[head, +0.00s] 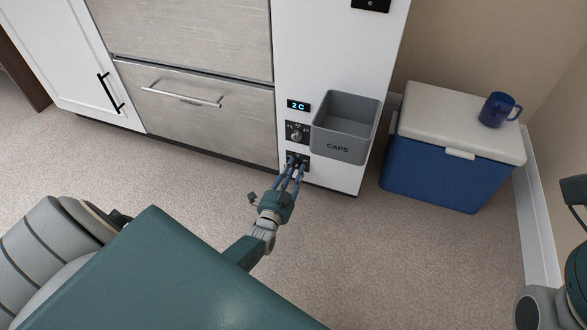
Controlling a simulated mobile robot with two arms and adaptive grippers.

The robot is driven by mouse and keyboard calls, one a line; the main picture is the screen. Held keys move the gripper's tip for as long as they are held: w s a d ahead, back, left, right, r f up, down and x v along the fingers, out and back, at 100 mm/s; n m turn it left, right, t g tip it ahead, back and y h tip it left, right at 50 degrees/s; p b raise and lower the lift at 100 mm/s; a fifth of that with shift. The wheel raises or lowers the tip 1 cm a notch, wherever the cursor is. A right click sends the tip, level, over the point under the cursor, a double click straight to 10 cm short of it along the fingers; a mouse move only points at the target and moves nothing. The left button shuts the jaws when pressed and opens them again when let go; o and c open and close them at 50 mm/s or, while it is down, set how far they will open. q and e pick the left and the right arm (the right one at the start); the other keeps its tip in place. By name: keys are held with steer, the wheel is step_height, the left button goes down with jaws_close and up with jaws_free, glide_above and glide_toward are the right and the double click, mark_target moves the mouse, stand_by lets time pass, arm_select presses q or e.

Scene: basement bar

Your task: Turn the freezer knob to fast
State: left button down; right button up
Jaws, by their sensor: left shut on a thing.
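A white cabinet panel beside steel drawers carries a lit display (298,105) reading "2 C". Below it is an upper dark dial plate with a grey knob (297,133) and small markings. A lower dark dial plate (291,157) sits under that, close above the floor. My left gripper (296,165) reaches up to this lower plate, its fingers shut on the lower knob. The fingers hide most of that knob, so its pointer and labels cannot be read. Only parts of my right arm show at the right edge; its gripper is not in view.
A grey open bin (342,146) marked "CAPS" sticks out from the panel just right of the dials. A blue cooler (430,173) with a pale lid stands further right, with a blue mug (498,109) on it. Carpet in front is clear.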

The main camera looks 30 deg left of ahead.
arm_select(q)
steer(key=m, duration=0.2)
steer(key=shift+m, duration=0.4)
steer(key=shift+d+m, duration=0.1)
steer(key=shift+m, duration=1.8)
steer(key=c, duration=1.4)
jaws_free()
